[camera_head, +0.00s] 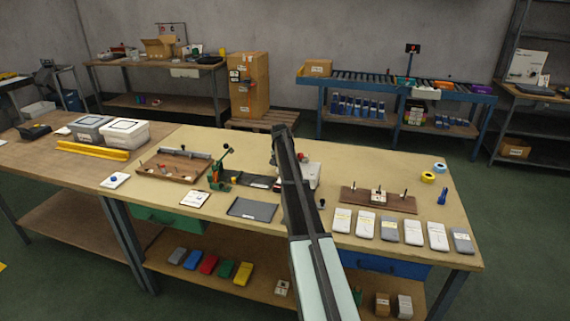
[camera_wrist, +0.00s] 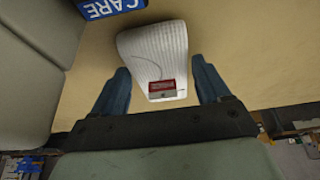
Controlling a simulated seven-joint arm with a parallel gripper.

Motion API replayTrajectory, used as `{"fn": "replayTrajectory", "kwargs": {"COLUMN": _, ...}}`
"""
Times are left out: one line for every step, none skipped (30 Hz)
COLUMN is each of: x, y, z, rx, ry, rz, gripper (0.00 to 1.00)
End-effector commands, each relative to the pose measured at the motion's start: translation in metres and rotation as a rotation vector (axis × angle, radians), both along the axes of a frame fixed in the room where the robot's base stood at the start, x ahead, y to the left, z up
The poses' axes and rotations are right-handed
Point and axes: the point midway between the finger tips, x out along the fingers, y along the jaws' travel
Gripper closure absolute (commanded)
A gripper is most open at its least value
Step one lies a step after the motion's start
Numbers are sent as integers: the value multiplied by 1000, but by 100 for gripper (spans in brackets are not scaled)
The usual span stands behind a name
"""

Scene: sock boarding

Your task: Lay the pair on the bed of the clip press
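The pair (camera_wrist: 150,45), white, ribbed and folded flat with a red and white label at its near end, shows in the wrist view. It lies between the two blue fingers of my gripper (camera_wrist: 160,64). The fingers stand apart, one on each side, with a narrow gap to the pair. In the head view my arm hides the gripper. A green lever press (camera_head: 222,166) stands at mid-table. A white machine with a red part (camera_head: 312,172) stands partly behind my arm. I cannot tell which is the clip press.
A blue card reading CARE (camera_wrist: 108,7) lies beside the pair. Several pale packs (camera_head: 412,232) line the right front edge. A wooden board with pegs (camera_head: 352,198) lies behind them. A dark mat (camera_head: 251,210) and a clipboard (camera_head: 194,199) lie left of my arm.

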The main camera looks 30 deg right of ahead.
Motion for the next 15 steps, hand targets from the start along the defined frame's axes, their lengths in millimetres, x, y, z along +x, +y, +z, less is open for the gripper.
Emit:
{"fn": "replayTrajectory", "kwargs": {"x": 0, "y": 0, "z": 0, "rx": 0, "ry": 0, "rz": 0, "gripper": 19}}
{"fn": "replayTrajectory", "kwargs": {"x": 0, "y": 0, "z": 0, "rx": 0, "ry": 0, "rz": 0, "gripper": 16}}
{"fn": "replayTrajectory", "kwargs": {"x": 0, "y": 0, "z": 0, "rx": 0, "ry": 0, "rz": 0, "gripper": 12}}
{"fn": "replayTrajectory", "kwargs": {"x": 0, "y": 0, "z": 0, "rx": 0, "ry": 0, "rz": 0, "gripper": 12}}
{"fn": "replayTrajectory", "kwargs": {"x": 0, "y": 0, "z": 0, "rx": 0, "ry": 0, "rz": 0, "gripper": 12}}
{"fn": "replayTrajectory", "kwargs": {"x": 0, "y": 0, "z": 0, "rx": 0, "ry": 0, "rz": 0, "gripper": 12}}
{"fn": "replayTrajectory", "kwargs": {"x": 0, "y": 0, "z": 0, "rx": 0, "ry": 0, "rz": 0, "gripper": 12}}
{"fn": "replayTrajectory", "kwargs": {"x": 0, "y": 0, "z": 0, "rx": 0, "ry": 0, "rz": 0, "gripper": 12}}
{"fn": "replayTrajectory", "kwargs": {"x": 0, "y": 0, "z": 0, "rx": 0, "ry": 0, "rz": 0, "gripper": 12}}
{"fn": "replayTrajectory", "kwargs": {"x": 0, "y": 0, "z": 0, "rx": 0, "ry": 0, "rz": 0, "gripper": 12}}
{"fn": "replayTrajectory", "kwargs": {"x": 0, "y": 0, "z": 1, "rx": 0, "ry": 0, "rz": 0, "gripper": 12}}
{"fn": "replayTrajectory", "kwargs": {"x": 0, "y": 0, "z": 2, "rx": 0, "ry": 0, "rz": 0, "gripper": 12}}
{"fn": "replayTrajectory", "kwargs": {"x": 0, "y": 0, "z": 4, "rx": 0, "ry": 0, "rz": 0, "gripper": 12}}
{"fn": "replayTrajectory", "kwargs": {"x": -1, "y": 1, "z": 6, "rx": -1, "ry": -1, "rz": 0, "gripper": 12}}
{"fn": "replayTrajectory", "kwargs": {"x": -2, "y": 2, "z": 9, "rx": -1, "ry": -1, "rz": 0, "gripper": 12}}
